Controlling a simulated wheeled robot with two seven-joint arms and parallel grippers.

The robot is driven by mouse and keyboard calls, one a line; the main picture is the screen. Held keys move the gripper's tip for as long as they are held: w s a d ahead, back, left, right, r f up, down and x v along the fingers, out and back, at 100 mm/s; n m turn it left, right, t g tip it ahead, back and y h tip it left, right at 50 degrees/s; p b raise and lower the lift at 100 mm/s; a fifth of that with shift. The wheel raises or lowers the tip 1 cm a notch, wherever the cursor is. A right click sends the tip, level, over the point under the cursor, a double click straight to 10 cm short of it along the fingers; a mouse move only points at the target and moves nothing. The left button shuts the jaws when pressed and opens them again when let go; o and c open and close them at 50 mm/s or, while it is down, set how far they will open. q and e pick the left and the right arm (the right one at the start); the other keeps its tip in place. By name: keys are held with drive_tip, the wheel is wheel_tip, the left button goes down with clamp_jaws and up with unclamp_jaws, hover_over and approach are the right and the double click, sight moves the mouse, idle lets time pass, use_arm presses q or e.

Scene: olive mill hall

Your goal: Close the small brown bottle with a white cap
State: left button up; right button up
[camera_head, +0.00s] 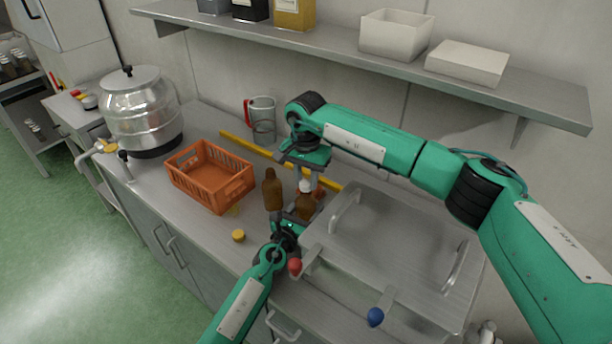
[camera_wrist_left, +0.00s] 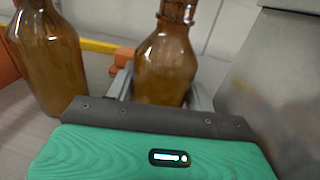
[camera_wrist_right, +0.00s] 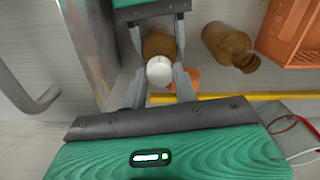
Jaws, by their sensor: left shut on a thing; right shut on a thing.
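The small brown bottle (camera_head: 305,209) stands upright on the steel counter. My left gripper (camera_head: 300,214) is shut on its body; the left wrist view shows the bottle (camera_wrist_left: 165,66) between the fingers, its threaded neck cut off by the frame top. The white cap (camera_head: 306,186) is at the bottle's top. My right gripper (camera_head: 311,176) comes from above and is shut on the cap; the right wrist view shows the cap (camera_wrist_right: 160,71) between the fingertips, over the bottle (camera_wrist_right: 158,44). Whether the cap sits on the thread is hidden.
A taller brown bottle (camera_head: 272,191) stands close to the left. An orange crate (camera_head: 222,203) and a yellow cap (camera_head: 238,236) lie further left. A steel lidded unit (camera_head: 400,235) is on the right. A yellow bar (camera_head: 245,145) and a jug (camera_head: 263,122) are behind.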

drive_tip(key=shift+f, duration=0.6)
idle(0.3)
